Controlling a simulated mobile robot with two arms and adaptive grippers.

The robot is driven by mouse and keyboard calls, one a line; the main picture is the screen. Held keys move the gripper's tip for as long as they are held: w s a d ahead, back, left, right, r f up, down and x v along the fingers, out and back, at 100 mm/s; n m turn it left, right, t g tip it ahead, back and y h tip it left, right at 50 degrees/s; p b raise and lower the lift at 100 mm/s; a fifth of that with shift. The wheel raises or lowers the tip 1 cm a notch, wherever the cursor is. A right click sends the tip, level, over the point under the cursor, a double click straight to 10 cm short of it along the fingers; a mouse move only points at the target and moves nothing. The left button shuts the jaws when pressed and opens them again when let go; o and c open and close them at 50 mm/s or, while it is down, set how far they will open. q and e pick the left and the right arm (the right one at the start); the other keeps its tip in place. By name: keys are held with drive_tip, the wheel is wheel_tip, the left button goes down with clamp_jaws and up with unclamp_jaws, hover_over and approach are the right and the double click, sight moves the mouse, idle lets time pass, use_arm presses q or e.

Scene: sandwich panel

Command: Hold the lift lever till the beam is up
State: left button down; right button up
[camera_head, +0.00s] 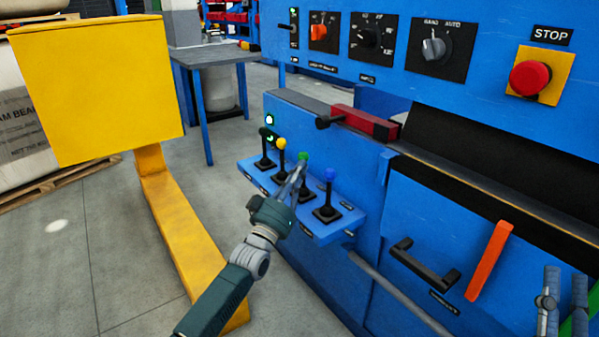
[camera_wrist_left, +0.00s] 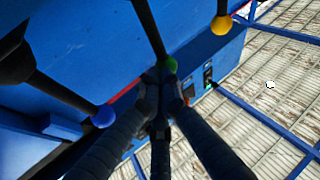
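A row of levers with black, yellow (camera_head: 281,143), green (camera_head: 303,156) and blue (camera_head: 329,174) knobs stands on a blue ledge (camera_head: 325,231). Their labels are too small to read. My left gripper (camera_head: 299,168) is at the green-knobbed lever. In the left wrist view, its fingertips (camera_wrist_left: 158,77) are close together and look shut, right at the green knob (camera_wrist_left: 170,65) and partly covering it. No firm grasp of the knob shows. At the bottom right, what looks like my right gripper (camera_head: 566,283) shows two upright fingers apart, with nothing between them. I cannot single out the beam.
The blue panel has an orange switch (camera_head: 319,31), dials and a red STOP button (camera_head: 530,78). Green lamps (camera_head: 269,119) glow beside the levers. A yellow post with a large plate (camera_head: 95,88) stands left. A black handle (camera_head: 424,264) and orange bar (camera_head: 489,261) are right.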

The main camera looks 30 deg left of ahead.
drive_tip(key=w+f+g+h+p, duration=0.4)
drive_tip(key=f+g, duration=0.5)
drive_tip(key=f, duration=0.7)
use_arm(q)
drive_tip(key=p, duration=0.1)
drive_tip(key=w+m+g+p, duration=0.1)
drive_tip(key=w+g, duration=0.1)
drive_tip(key=shift+d+r+h+p, duration=0.25)
drive_tip(key=shift+d+h+p, duration=0.05)
drive_tip(key=shift+d+p, duration=0.1)
use_arm(e)
drive_tip(key=s+d+f+g, duration=0.2)
drive_tip(key=s+f+g, duration=0.2)
drive_tip(key=f, duration=0.3)
drive_tip(key=s+d+f+g+h, duration=0.1)
drive_tip(key=s+d+f+g, duration=0.2)
drive_tip(key=f, duration=0.5)
drive_tip(key=shift+s+d+m+g+h, duration=0.15)
drive_tip(key=shift+s+m+g+h, duration=0.2)
drive_tip(key=shift+s+g, duration=0.55)
drive_tip(key=shift+s+f, duration=0.15)
